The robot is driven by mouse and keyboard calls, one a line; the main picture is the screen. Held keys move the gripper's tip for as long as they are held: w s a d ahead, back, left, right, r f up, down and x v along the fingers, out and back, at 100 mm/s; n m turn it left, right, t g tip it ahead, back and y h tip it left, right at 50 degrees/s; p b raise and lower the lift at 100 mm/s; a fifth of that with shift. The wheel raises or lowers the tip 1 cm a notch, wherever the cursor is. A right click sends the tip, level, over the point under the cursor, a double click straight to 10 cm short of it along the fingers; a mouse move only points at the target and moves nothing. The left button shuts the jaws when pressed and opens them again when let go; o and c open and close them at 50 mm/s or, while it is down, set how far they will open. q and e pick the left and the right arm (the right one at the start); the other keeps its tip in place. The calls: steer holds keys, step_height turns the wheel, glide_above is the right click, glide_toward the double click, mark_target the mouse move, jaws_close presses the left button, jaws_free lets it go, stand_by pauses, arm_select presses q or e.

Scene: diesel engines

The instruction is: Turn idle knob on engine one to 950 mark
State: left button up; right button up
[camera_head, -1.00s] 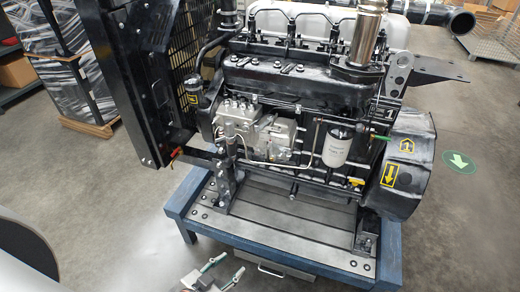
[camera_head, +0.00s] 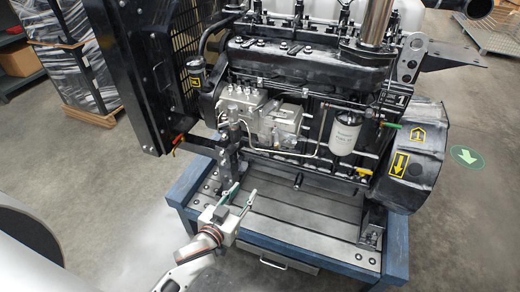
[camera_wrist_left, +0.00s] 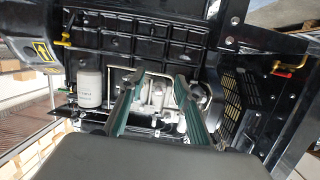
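Engine one (camera_head: 290,60) is a black diesel engine marked with a 1, standing on a blue-edged stand (camera_head: 398,255). A silver injection pump (camera_head: 280,125) is on its near side; it also shows between my fingers in the left wrist view (camera_wrist_left: 157,92). I cannot make out the idle knob or a 950 mark in either view. My left gripper (camera_head: 241,192) has its two green-edged fingers apart and empty. It is in front of and below the pump, over the stand's front edge. In the left wrist view the open fingers (camera_wrist_left: 159,78) point towards the pump. My right gripper is not in view.
A white filter (camera_head: 346,132) and a yellow handle (camera_head: 359,175) are to the pump's right. A black radiator frame (camera_head: 125,75) stands at the left, with a red lever (camera_head: 180,140) low beside it. The grey stand top (camera_head: 310,210) is bare in front of the engine.

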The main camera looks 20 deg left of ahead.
mark_target(262, 140)
arm_select(q)
steer(key=shift+w+r+n+t+b, duration=0.4)
steer(key=shift+w+r, duration=0.75)
steer(key=shift+w, duration=1.5)
steer(key=shift+w+r+n+t+b, duration=0.35)
steer(key=shift+w+r, duration=0.8)
steer(key=shift+w, duration=1.55)
steer(key=shift+w+r+n+t+b, duration=0.15)
steer(key=shift+w+r+t, duration=0.7)
steer(key=shift+w, duration=1.8)
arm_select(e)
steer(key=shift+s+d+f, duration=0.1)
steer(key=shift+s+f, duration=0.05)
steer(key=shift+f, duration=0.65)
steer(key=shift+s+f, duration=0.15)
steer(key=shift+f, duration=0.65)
arm_select(q)
steer(key=shift+r+g, duration=0.3)
jaws_close()
